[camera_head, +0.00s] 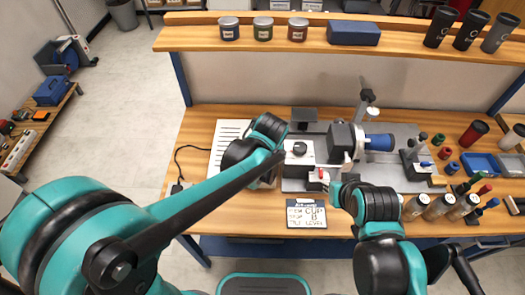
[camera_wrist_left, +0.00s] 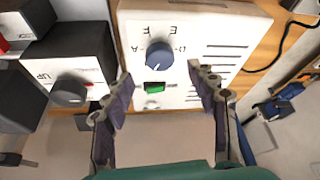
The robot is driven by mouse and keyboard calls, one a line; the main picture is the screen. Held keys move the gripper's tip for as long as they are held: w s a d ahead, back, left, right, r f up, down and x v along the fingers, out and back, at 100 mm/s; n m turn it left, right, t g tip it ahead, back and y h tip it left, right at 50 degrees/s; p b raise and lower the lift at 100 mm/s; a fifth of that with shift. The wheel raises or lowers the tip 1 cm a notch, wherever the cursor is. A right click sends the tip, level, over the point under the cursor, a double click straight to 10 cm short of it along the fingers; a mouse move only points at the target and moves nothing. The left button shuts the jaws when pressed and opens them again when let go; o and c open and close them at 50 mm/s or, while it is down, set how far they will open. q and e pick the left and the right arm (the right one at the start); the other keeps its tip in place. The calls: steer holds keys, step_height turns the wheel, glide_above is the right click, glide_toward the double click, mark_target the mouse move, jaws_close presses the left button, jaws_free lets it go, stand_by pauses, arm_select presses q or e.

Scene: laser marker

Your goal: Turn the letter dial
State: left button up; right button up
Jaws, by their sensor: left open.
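The letter dial (camera_wrist_left: 160,53) is a round grey-blue knob on the face of a white control box (camera_wrist_left: 205,25). Letters A, D, E and F show around it, and a green lit button (camera_wrist_left: 155,87) sits below it. My left gripper (camera_wrist_left: 160,80) is open in front of the box, one finger on each side of the dial, apart from it.
A dark box with an UP knob (camera_wrist_left: 70,90) stands beside the white box. The marking machine (camera_head: 346,137) holds a blue cylinder (camera_head: 381,142). Cups, bottles and trays crowd the right side.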

arm_select(q)
steer(key=v, duration=0.6)
steer(key=shift+r, duration=0.2)
step_height(320, 180, up, 7)
steer(key=p, duration=0.6)
steer(key=shift+s+a, duration=0.1)
steer(key=s+a+f+m+t+b, duration=0.1)
steer(key=s+a+f+b, duration=0.1)
steer(key=s+a, duration=0.3)
steer(key=s+a+f+m+t+h+b, duration=0.1)
steer(key=s+a+f+m+b, duration=0.1)
steer(key=s+a, duration=0.4)
steer(key=a, duration=0.5)
steer(key=shift+s+a+f+t, duration=0.25)
steer(key=shift+s+f+t, duration=0.05)
steer(key=shift+s+t, duration=0.1)
